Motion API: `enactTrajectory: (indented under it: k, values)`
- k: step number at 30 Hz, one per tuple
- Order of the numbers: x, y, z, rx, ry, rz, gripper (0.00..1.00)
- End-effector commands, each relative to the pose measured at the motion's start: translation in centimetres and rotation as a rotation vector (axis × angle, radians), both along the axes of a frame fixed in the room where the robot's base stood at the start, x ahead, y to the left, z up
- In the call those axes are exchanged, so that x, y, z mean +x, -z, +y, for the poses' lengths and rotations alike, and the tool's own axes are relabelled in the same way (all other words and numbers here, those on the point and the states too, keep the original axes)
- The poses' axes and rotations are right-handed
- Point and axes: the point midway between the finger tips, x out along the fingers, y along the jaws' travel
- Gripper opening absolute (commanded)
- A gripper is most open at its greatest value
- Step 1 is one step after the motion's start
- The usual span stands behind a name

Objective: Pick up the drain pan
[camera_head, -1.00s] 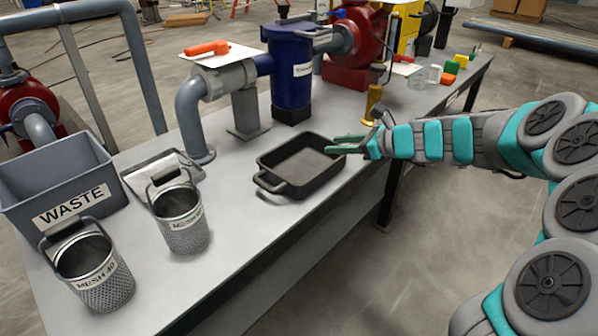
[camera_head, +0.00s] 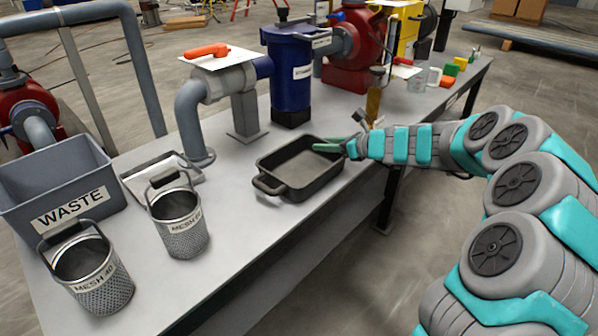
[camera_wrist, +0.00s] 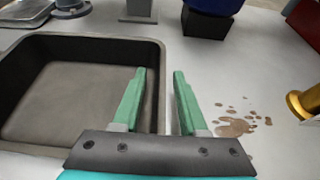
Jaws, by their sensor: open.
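The drain pan is a black rectangular tray (camera_head: 283,190) with raised walls and a handle loop at its near left end. It rests on the grey bench. My gripper (camera_head: 328,147) is open and empty at the pan's far right rim. In the wrist view, my gripper (camera_wrist: 160,73) has its green fingers on either side of the pan's right rim (camera_wrist: 161,60). The left finger is over the pan's inside and the right finger is over the bench outside. I cannot tell how far the fingertips reach below the rim.
A blue strainer housing (camera_head: 290,75) stands behind the pan, with a grey pipe (camera_head: 190,120) to its left. Two mesh baskets (camera_head: 180,225) and a WASTE bin (camera_head: 60,185) stand left. A brass object (camera_wrist: 303,102) and brown spill spots (camera_wrist: 236,124) lie right of my gripper.

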Motion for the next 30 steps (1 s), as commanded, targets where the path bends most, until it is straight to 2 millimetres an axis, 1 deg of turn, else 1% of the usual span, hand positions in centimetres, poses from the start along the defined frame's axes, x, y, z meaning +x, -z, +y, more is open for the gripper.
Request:
enactTrajectory:
  k: [5,15,16,30]
  values:
    - [-0.03,0.01,0.0,0.0,0.0,0.0,0.41]
    - [-0.05,0.04,0.0,-0.001,-0.001,0.001,0.03]
    - [-0.05,0.04,-0.01,-0.001,-0.001,0.001,0.0]
    - [-0.05,0.06,0.0,-0.001,-0.001,0.001,0.0]
